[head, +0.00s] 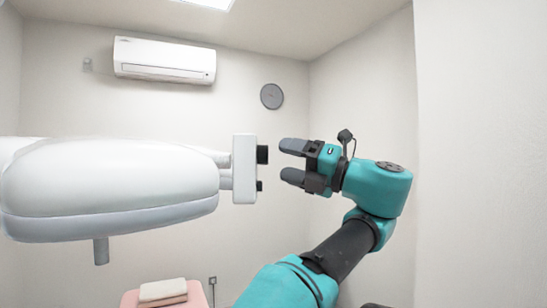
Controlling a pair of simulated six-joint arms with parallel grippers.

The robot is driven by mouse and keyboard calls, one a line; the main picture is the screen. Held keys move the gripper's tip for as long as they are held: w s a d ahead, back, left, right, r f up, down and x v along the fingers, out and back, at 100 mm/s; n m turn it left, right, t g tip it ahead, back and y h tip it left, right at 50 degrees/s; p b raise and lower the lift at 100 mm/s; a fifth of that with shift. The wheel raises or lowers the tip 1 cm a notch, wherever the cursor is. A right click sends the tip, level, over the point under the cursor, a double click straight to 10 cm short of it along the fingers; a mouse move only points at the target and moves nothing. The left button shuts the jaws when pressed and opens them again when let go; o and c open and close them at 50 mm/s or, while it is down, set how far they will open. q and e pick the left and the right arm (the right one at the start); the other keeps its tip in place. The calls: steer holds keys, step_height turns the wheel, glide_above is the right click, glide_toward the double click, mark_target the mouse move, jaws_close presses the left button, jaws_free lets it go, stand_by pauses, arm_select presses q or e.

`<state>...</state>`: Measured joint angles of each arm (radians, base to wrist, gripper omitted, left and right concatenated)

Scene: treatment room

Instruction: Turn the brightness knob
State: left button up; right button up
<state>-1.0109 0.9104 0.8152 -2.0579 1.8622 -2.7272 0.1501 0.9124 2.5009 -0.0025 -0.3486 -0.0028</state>
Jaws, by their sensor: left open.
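A large white lamp head (110,185) hangs at the left, seen from its side. A white control box (243,168) sits at its right end. Two black knobs stick out from the box's right face: a larger upper knob (262,154) and a smaller lower knob (259,186). I cannot tell from here which one is the brightness knob. My left gripper (285,161) is open and empty, just right of the knobs. Its two dark fingers point left at the box, with a gap in between. My right gripper is not in view.
A short grey handle (101,250) hangs under the lamp head. Below it, folded towels (163,292) lie on a pink seat (196,295). An air conditioner (164,61) and a round grey disc (272,96) are on the back wall. The space above my gripper is free.

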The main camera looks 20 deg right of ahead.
mark_target(263, 155)
arm_select(q)
steer(key=x, duration=0.4)
steer(key=shift+d, duration=0.1)
steer(key=shift+c, duration=0.3)
steer(key=c, duration=0.9)
steer(key=shift+o, duration=0.2)
steer(key=shift+n+y, duration=0.3)
steer(key=shift+n, duration=0.3)
steer(key=shift+w+f+n+g+y, duration=0.1)
steer(key=shift+n+g+y, duration=0.45)
steer(key=shift+n, duration=0.85)
steer(key=shift+n+g+y, duration=0.4)
steer(key=shift+n+y, duration=0.25)
steer(key=shift+n, duration=0.75)
steer(key=shift+w+f+n+g+y, duration=0.1)
steer(key=shift+n+g+y, duration=0.45)
steer(key=shift+n, duration=0.85)
